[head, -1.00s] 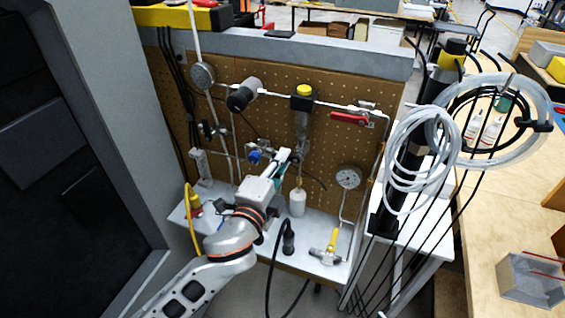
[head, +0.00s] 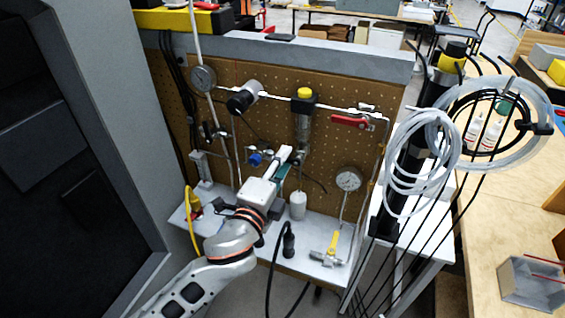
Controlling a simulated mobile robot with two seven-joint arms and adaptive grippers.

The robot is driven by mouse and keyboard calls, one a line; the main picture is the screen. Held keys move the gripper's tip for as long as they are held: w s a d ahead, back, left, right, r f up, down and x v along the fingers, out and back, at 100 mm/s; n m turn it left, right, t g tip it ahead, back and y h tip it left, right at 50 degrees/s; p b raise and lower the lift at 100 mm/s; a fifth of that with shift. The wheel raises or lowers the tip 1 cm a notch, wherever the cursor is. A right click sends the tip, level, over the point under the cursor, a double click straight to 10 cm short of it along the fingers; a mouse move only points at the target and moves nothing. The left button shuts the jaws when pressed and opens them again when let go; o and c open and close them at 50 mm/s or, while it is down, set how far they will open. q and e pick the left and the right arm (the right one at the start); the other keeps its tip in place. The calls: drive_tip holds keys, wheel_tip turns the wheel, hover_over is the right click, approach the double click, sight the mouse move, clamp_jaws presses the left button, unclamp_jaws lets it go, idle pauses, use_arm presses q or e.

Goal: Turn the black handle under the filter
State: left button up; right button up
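The filter (head: 303,122) hangs on the pegboard panel, with a yellow-topped black head and a clear bowl below it. Under it is a small dark valve piece (head: 300,158), which I take for the black handle; it is small and partly behind my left gripper. My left gripper (head: 286,161) reaches up from the lower left, its tips close beside this piece on the left. I cannot tell whether they touch it or how far apart the fingers are. My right gripper is not in view.
A blue-knobbed valve (head: 257,158) sits left of my gripper. A red-handled valve (head: 350,121) and a gauge (head: 348,179) are to the right. A white bottle (head: 298,205) stands below the filter. Coiled clear tubing (head: 420,160) hangs at the right.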

use_arm(q)
drive_tip(key=v, duration=1.2)
idle(0.4)
drive_tip(key=s+a+f+n+g+y, duration=0.1)
drive_tip(key=a+f+n+g, duration=0.2)
drive_tip(key=f, duration=0.6)
drive_tip(key=s+a+f+n+g+y, duration=0.1)
drive_tip(key=a+f+n, duration=0.1)
drive_tip(key=f+n, duration=0.5)
drive_tip(key=s+a+f+n+g, duration=0.1)
drive_tip(key=s+a+f+n, duration=0.3)
drive_tip(key=f, duration=0.5)
drive_tip(key=s+a+f+n+g+y, duration=0.1)
drive_tip(key=s+a+f+n, duration=0.2)
drive_tip(key=s+a+f, duration=0.3)
wheel_tip(320, 180, down, 4)
drive_tip(key=shift+s+a+f+n+g+y, duration=0.1)
drive_tip(key=shift+s+a+n+g+y, duration=0.25)
drive_tip(key=shift+s, duration=0.45)
